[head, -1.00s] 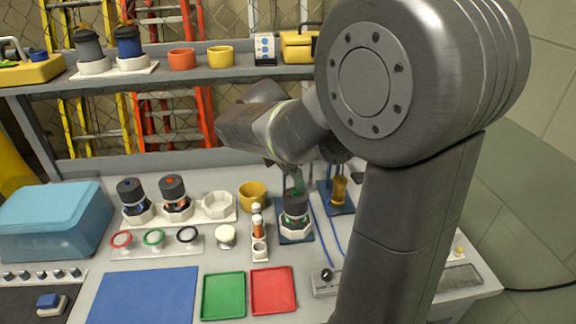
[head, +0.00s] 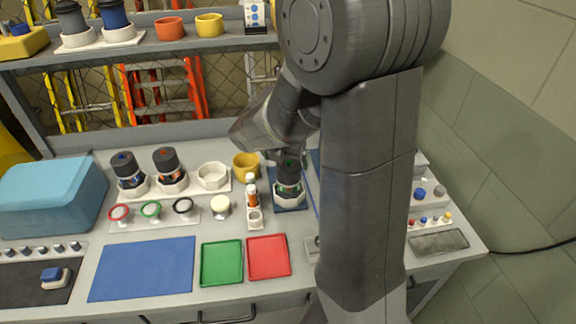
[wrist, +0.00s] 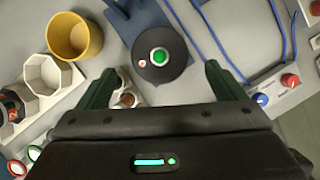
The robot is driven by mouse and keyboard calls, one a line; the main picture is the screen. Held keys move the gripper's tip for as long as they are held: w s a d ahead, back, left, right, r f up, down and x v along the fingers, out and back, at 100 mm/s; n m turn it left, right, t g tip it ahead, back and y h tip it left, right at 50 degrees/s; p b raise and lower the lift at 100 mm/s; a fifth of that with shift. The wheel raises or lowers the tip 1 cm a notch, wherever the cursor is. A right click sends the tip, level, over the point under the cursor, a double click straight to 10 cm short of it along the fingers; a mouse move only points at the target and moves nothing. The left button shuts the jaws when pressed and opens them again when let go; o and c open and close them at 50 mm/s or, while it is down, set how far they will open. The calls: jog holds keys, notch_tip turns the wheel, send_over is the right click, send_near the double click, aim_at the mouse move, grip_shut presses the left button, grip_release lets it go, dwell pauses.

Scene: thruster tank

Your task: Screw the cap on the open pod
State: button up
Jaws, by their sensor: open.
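The pod (head: 289,190) stands upright in a white base on a blue plate in the head view. Its dark round cap (wrist: 160,55), with a green centre and a small red-and-white mark, shows from above in the wrist view. The cap appears to sit on the pod; I cannot tell how tight it is. My gripper (wrist: 167,68) is open, its two dark green fingers apart on either side of the cap's near edge and not visibly touching it. In the head view the arm partly hides the gripper.
Two other capped pods (head: 128,173) (head: 169,171) and an empty white holder (head: 213,176) stand to the left. A yellow cup (head: 245,166) and a white stand with small vials (head: 253,205) are close by. Red (head: 268,257) and green (head: 221,262) trays lie in front. A shelf (head: 150,50) spans the back.

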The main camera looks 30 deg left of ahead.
aim_at(288, 165)
jog(key=x, duration=0.5)
jog(key=shift+f, duration=0.3)
jog(key=shift+c, duration=0.2)
jog(key=c, duration=1)
jog(key=shift+o, duration=1.1)
jog(key=shift+c, duration=1)
